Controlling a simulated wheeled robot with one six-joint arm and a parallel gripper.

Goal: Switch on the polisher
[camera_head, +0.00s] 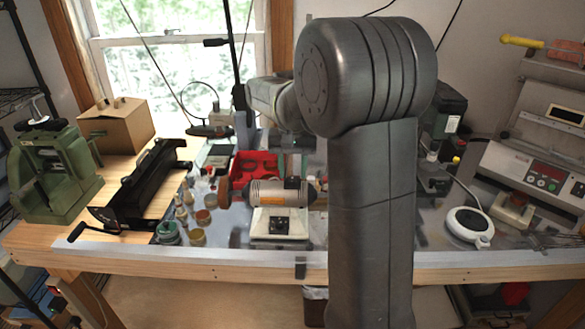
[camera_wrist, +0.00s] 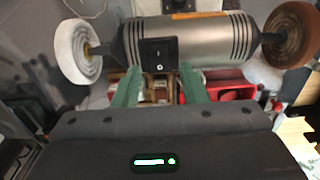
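The polisher (camera_head: 267,193) stands on the workbench in the head view, a grey motor on a white base, with a brown wheel at its left end. Its right end is hidden by my arm. In the wrist view the polisher motor (camera_wrist: 205,40) lies across the top, with a white wheel at left and a brown wheel at right. A black switch (camera_wrist: 159,54) shows on the motor. My gripper (camera_wrist: 158,80) has two green fingers, apart and empty, just below the switch in the picture. I cannot tell whether they touch the motor. The head view does not clearly show the gripper.
A red tray (camera_head: 254,165) is behind the polisher, and small jars (camera_head: 197,237) stand to its left. A black metal tool (camera_head: 146,188) and green machine (camera_head: 52,172) are farther left. A white round device (camera_head: 469,226) sits at right. Bare wood shows at the bench's front left.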

